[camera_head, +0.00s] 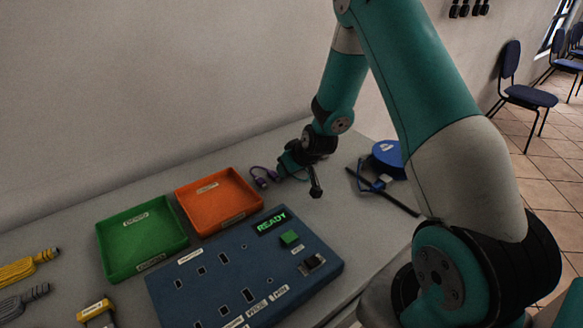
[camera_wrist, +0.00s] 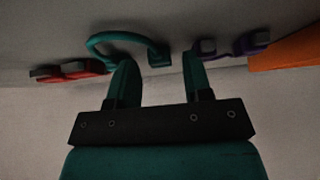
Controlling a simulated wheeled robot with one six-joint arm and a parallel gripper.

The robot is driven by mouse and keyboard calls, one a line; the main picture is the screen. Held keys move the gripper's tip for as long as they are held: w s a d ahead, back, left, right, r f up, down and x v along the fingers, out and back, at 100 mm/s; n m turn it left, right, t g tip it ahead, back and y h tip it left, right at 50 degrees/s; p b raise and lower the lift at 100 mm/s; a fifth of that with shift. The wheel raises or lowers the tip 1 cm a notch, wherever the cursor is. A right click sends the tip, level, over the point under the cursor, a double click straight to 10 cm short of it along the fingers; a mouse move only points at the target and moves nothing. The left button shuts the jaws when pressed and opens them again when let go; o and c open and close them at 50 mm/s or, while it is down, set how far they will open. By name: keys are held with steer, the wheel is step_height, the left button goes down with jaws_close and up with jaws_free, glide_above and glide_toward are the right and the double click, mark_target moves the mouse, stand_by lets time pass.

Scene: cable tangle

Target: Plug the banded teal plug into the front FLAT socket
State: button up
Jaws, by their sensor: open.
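A teal cable (camera_wrist: 110,38) arches across the wrist view, ending in a small teal plug (camera_wrist: 160,58). The plug appears beyond and between the fingertips of my gripper (camera_wrist: 161,68), which is open and does not hold it. No band can be made out on it. In the head view my gripper (camera_head: 292,163) is low over the back of the table, behind the orange tray's right end, with the teal plug mostly hidden. The blue socket board (camera_head: 185,306) lies in front with several dark slots; its small labels are too blurred to tell which socket is FLAT.
A purple plug (camera_wrist: 235,45) lies right of my fingers and a red plug (camera_wrist: 65,72) left. An orange tray (camera_head: 247,188) and a green tray (camera_head: 104,250) stand behind the board. A blue round object (camera_head: 389,154) and black bar (camera_head: 395,203) lie right. The board shows READY.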

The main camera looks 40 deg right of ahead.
jaws_close()
steer(key=shift+r, duration=0.1)
step_height(320, 180, up, 7)
steer(key=p, duration=0.5)
steer(key=c, duration=0.6)
jaws_free()
jaws_close()
steer(key=shift+a, duration=0.1)
